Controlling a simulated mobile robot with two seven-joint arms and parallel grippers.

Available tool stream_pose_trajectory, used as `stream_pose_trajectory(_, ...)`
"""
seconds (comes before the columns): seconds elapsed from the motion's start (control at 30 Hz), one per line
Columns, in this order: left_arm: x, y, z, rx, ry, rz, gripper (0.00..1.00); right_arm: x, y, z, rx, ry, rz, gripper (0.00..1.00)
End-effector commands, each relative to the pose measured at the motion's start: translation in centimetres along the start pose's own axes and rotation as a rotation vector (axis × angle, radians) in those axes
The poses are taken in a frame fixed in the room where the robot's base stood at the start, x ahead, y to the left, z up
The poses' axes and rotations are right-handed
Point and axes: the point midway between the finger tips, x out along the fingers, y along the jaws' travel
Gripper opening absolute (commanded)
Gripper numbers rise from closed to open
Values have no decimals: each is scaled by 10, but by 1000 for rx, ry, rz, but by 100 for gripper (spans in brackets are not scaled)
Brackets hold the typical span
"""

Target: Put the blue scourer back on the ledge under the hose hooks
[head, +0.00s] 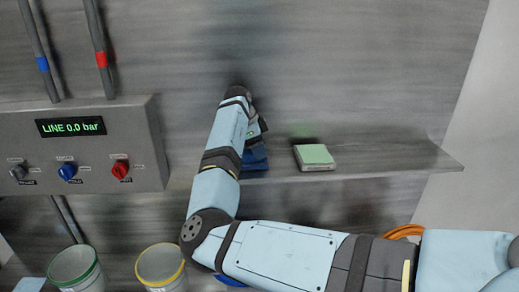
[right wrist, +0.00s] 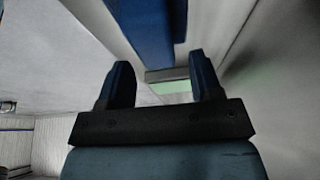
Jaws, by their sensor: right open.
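A blue block, which I take for the blue scourer (head: 256,163), shows at the ledge (head: 370,162) just right of my right forearm. The forearm hides part of it. In the right wrist view the blue scourer (right wrist: 152,28) is a long blue shape at the top, ahead of the fingers. My right gripper (right wrist: 162,85) is open, with its fingers apart and nothing clasped between them. In the head view the right gripper (head: 257,145) is small and partly hidden at the ledge. Whether it touches the scourer I cannot tell. My left gripper is not in view.
A pad with a green top (head: 315,155) lies on the ledge to the right. A control box (head: 90,150) with knobs is at the left, hoses above it. A green-rimmed bucket (head: 76,270) and a yellow-rimmed bucket (head: 160,268) stand below. The ledge's right end is clear.

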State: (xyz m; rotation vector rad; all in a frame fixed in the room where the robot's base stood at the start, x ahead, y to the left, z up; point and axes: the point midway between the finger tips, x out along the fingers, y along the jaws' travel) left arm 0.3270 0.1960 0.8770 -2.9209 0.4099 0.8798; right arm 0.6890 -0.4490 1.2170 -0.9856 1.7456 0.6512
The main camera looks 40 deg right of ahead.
Motion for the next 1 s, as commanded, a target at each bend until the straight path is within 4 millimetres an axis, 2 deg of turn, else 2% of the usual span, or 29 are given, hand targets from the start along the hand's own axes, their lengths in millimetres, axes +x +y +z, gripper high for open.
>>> stream_pose_trajectory(0.17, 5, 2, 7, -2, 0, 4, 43, -30, -1, 0, 1, 0, -4, 59)
stream_pose_trajectory(0.4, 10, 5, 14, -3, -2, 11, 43, -82, -1, 0, 0, 0, -3, 59)
stream_pose_trajectory(0.53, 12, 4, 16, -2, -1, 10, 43, -102, -1, 1, 0, 0, -2, 59)
stream_pose_trajectory(0.7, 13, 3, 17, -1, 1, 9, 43, -114, 0, 0, 0, 1, -1, 59)
stream_pose_trajectory(1.0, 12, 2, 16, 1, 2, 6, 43, -116, 0, 0, 0, 1, 0, 59)
